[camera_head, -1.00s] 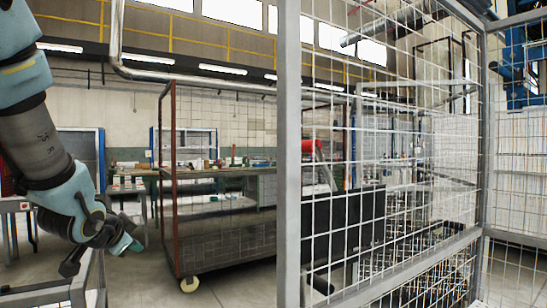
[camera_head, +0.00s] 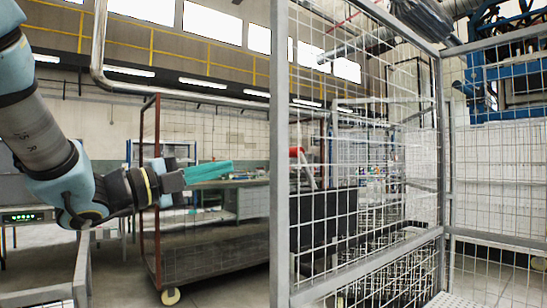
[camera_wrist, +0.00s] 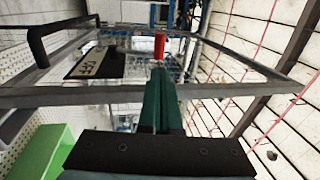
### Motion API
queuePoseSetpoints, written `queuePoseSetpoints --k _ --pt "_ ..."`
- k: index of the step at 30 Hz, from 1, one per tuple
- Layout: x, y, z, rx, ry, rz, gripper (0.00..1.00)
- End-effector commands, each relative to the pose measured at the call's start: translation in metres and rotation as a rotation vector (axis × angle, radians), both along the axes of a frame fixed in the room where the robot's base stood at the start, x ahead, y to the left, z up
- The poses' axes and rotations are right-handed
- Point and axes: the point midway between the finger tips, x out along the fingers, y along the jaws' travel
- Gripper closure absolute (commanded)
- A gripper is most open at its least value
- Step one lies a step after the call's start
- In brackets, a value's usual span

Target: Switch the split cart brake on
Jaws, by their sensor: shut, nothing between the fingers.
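My gripper (camera_head: 228,167) extends to the right in the head view, left of the grey mesh frame, with its teal fingers together and empty. The shut fingers also show in the wrist view (camera_wrist: 159,72), pointing away from the camera. A red handle-like part (camera_head: 296,151) on a pale slanted stem shows behind the mesh. A red upright cylinder (camera_wrist: 159,46) lies in line with my fingertips in the wrist view; a gap or contact cannot be told. I cannot tell for sure which part is the cart brake, nor its on or off position.
A grey-framed wire mesh panel (camera_head: 281,200) stands at the centre. A dark red-framed cart (camera_head: 157,230) on casters stands behind my arm. In the wrist view, a grey rail (camera_wrist: 60,98) crosses below the red cylinder, and a green box (camera_wrist: 45,150) sits lower left.

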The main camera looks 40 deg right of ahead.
Motion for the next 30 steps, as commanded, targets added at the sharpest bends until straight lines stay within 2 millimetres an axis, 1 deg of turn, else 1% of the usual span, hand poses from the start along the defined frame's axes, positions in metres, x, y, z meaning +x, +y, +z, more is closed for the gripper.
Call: queuePoseSetpoints --k 5,8,11,18,24,27,30 --pt "0.000 -0.002 0.001 0.000 0.001 0.001 1.00" --pt "0.000 -0.009 0.003 0.000 0.002 0.000 1.00" --pt "-0.001 -0.023 0.007 -0.001 0.004 -0.001 1.00" --pt "-0.004 -0.071 0.018 -0.001 0.005 -0.002 1.00" --pt "-0.006 -0.108 0.025 0.000 0.007 0.000 1.00" --pt "-0.007 -0.121 0.026 0.000 0.006 0.000 1.00" --pt "-0.007 -0.130 0.028 0.000 0.005 0.002 1.00"
